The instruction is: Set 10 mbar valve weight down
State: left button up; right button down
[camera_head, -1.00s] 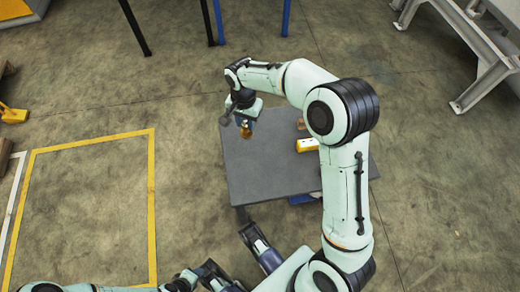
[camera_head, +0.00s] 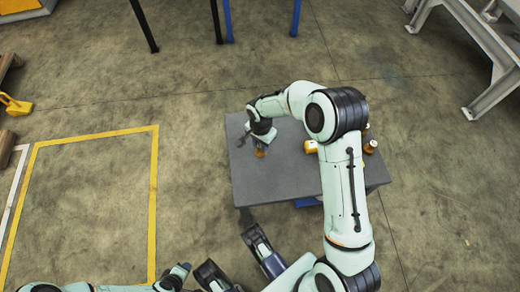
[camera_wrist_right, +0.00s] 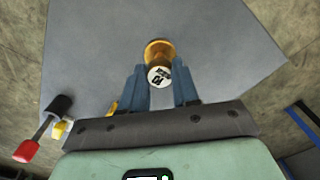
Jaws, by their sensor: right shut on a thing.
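The 10 mbar valve weight (camera_wrist_right: 158,50) is a small golden cylinder with a white, black-printed label on its near end. My right gripper (camera_wrist_right: 160,88) is shut on it, with a blue finger on each side. In the head view the weight (camera_head: 260,153) shows as a small orange-brown piece below my right gripper (camera_head: 261,143), over the left part of the grey table (camera_head: 270,182). I cannot tell whether it touches the tabletop. Part of my left arm shows at the bottom left, but its gripper (camera_head: 176,275) is too unclear to read.
A yellow-and-white object (camera_head: 311,147) stands on the table, partly behind my right arm. Brass-coloured pieces (camera_head: 370,147) are near the right edge. A red-tipped tool (camera_wrist_right: 26,150) shows in the wrist view. The tabletop's front left is clear.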

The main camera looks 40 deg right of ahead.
notch_tip(320, 180, down, 5)
jog(key=shift+r+b, duration=0.2)
jog(key=shift+b, duration=0.35)
pick_arm(q)
jog(key=shift+w+a+f, duration=0.4)
jog(key=shift+w+f, duration=0.1)
jog(key=shift+f, duration=0.15)
pick_arm(e)
jog(key=shift+r, duration=0.1)
jog(key=c, duration=0.8)
grip_release()
pick_arm(q)
jog(key=shift+s+f, duration=0.15)
jog(key=shift+s, duration=0.1)
